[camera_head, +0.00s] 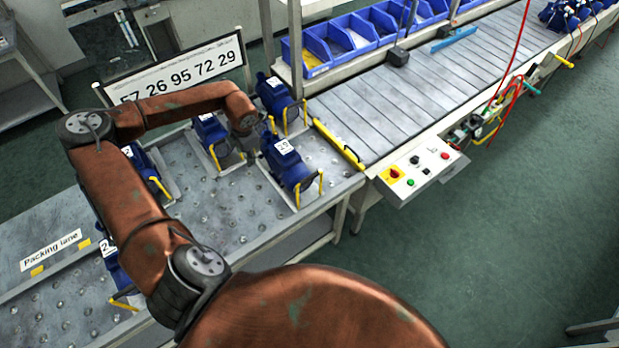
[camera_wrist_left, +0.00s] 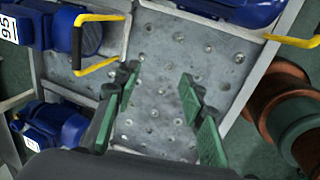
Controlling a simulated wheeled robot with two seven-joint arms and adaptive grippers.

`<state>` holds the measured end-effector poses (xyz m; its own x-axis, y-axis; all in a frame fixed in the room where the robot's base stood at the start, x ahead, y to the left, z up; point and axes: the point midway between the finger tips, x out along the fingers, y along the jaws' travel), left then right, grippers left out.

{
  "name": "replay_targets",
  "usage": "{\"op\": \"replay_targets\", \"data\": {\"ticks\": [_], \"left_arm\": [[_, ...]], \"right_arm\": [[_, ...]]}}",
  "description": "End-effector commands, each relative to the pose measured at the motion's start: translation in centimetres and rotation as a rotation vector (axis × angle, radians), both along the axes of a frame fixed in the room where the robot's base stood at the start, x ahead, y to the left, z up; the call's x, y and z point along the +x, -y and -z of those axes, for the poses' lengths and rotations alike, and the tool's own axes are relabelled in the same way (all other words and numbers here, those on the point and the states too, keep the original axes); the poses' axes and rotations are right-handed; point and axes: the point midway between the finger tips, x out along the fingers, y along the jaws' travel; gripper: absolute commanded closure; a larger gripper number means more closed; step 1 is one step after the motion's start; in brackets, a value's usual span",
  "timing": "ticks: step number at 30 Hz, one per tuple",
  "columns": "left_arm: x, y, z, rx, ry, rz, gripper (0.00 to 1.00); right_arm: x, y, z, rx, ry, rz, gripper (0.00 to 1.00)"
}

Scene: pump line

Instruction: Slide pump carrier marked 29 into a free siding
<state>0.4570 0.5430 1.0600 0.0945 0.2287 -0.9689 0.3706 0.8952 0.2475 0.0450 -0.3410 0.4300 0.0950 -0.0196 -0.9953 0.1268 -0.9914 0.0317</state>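A blue pump on a carrier (camera_head: 290,170), its white label seeming to read 29, stands on the ball-studded transfer table near its right end. A yellow handle rises on its front side. My left gripper (camera_head: 258,139) is low over the table, just behind and left of this pump. In the left wrist view its green fingers (camera_wrist_left: 160,88) are apart, with only bare table between them. A pump labelled 95 (camera_wrist_left: 62,28) is at upper left there, and another blue pump (camera_wrist_left: 240,8) is at the top edge. My right gripper is not in view. I cannot make out which siding is free.
Other blue pumps stand behind (camera_head: 275,97), to the left (camera_head: 210,133) and along the left side (camera_head: 147,170). A number board (camera_head: 175,72) stands behind. A yellow bar (camera_head: 338,143) separates the table from the roller conveyor (camera_head: 420,85). A button box (camera_head: 420,168) is at right.

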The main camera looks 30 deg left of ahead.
Motion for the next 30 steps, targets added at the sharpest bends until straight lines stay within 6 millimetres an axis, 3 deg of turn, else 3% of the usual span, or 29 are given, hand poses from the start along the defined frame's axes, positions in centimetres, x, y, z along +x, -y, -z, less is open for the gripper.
{"op": "replay_targets", "data": {"ticks": [30], "left_arm": [[6.4,18.6,-0.1,-0.002,0.000,0.004,0.62]], "right_arm": [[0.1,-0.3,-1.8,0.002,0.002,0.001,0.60]]}}
